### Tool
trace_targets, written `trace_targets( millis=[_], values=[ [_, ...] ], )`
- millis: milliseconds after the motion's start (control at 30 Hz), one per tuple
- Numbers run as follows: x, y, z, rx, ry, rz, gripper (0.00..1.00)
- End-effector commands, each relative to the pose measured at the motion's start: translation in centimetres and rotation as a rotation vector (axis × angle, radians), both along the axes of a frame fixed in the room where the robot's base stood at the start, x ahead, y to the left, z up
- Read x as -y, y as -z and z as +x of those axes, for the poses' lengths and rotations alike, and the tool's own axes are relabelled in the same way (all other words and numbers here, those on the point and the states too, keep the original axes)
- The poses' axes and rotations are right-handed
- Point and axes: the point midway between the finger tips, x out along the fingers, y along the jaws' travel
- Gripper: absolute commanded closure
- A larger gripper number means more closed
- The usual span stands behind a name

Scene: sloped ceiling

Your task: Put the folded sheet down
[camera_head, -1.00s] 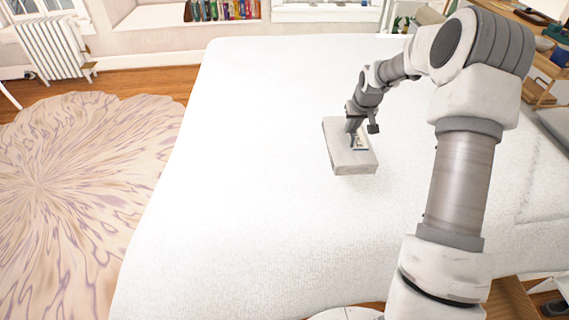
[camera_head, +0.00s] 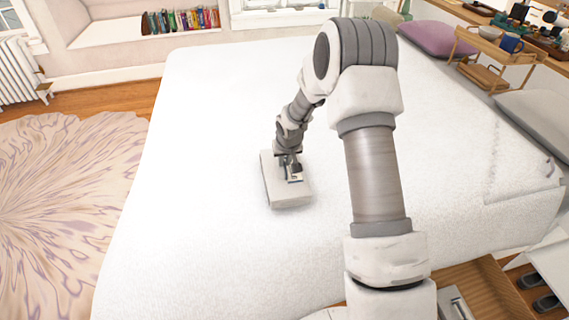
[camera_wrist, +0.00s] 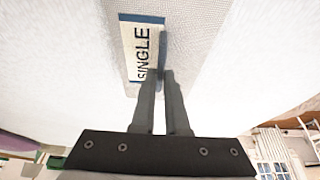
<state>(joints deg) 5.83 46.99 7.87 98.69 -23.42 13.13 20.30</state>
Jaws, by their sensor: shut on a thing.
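The folded sheet (camera_head: 290,198) is a pale grey-white flat block with a label. It is over the white bed (camera_head: 200,240), near its middle; I cannot tell whether its underside touches the bed. My gripper (camera_head: 291,172) reaches down onto its top and is shut on it. In the wrist view the folded sheet (camera_wrist: 200,50) shows its label reading "SINGLE", and the fingers of my gripper (camera_wrist: 163,75) close at the label's edge. The gripped part is partly hidden by the fingers.
A wooden tray stand (camera_head: 490,55), a purple pillow (camera_head: 437,39) and a grey pillow (camera_head: 538,118) lie at the right. An open drawer (camera_head: 470,290) is at the lower right. A patterned rug (camera_head: 65,190) is on the left floor. The bed around the sheet is clear.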

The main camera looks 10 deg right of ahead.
Motion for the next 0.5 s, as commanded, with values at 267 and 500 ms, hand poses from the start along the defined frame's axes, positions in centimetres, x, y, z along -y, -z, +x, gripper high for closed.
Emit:
trace_targets(
  millis=[267,500],
  values=[
    [-0.02,0.71,0.14,0.005,-0.001,0.001,1.0],
    [-0.02,1.02,0.04,0.002,-0.001,0.001,0.7]
  ],
)
